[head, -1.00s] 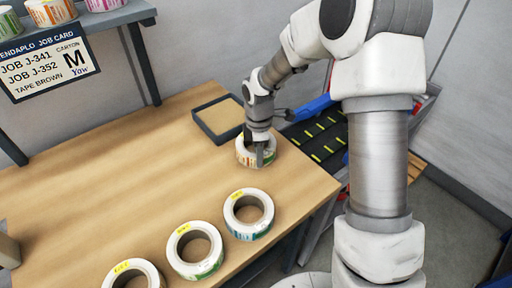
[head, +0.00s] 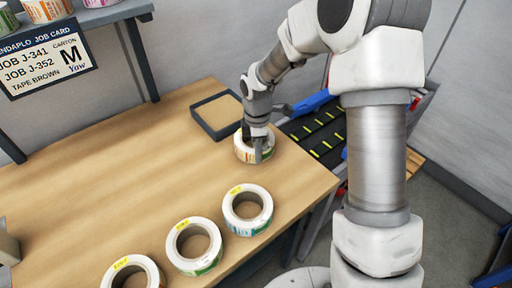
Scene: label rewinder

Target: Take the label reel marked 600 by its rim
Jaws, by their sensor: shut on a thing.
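A white label reel (head: 241,152) with coloured print on its side is at the right part of the wooden table, near the tray. My gripper (head: 258,152) points down over it and is shut on its rim, with one finger showing in front of the near side. My gripper and wrist hide much of its top, and I cannot read its number. Three more white reels with yellow tags lie flat in a row along the front: one at the right (head: 265,222), one in the middle (head: 180,260), and one at the left (head: 112,275), cut by the picture's bottom edge. Their tag numbers are too small to read.
A dark-rimmed tray (head: 206,128) stands just behind the held reel. A black rack with yellow marks (head: 318,140) is beyond the table's right edge. A job card (head: 45,62) hangs below a shelf (head: 112,14) with reels. The table's middle left is clear.

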